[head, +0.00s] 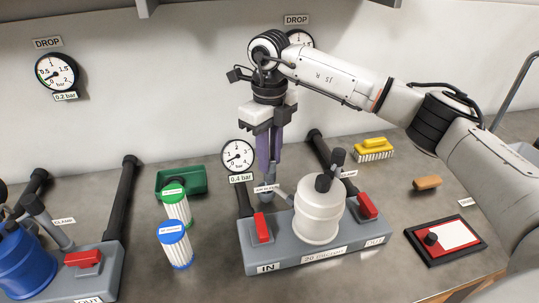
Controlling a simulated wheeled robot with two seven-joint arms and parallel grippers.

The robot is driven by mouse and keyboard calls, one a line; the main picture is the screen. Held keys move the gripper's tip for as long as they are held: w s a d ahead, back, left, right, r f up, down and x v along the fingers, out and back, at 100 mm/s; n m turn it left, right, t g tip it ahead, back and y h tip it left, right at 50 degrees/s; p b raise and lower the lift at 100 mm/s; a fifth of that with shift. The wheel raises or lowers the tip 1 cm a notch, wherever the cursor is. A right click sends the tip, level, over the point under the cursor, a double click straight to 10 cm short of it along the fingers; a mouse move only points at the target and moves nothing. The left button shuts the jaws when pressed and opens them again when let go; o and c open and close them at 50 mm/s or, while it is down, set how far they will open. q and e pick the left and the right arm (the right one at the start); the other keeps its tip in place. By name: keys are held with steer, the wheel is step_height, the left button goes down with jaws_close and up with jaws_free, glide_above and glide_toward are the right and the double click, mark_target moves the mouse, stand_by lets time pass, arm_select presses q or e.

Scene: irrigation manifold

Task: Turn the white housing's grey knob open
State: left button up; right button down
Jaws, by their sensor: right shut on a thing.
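The white housing (318,212) stands upright on a grey manifold base (310,256) marked IN, with a dark cap on top. My right gripper (270,178) comes down from above, just behind and left of the housing. Its purple fingers are shut on what looks like the grey knob, at the top of a grey stem (268,197) beside a small label. The fingers hide most of the knob, so its turned position cannot be read. My left gripper is not in view.
Red handles (262,228) (367,206) flank the housing. A gauge (237,156) marked 0.4 bar stands close left of my fingers.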

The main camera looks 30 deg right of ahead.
steer(key=c, duration=1.5)
jaws_free()
steer(key=shift+r, duration=0.1)
step_height(320, 180, up, 10)
steer(key=shift+r+b, duration=0.1)
steer(key=shift+b, duration=0.35)
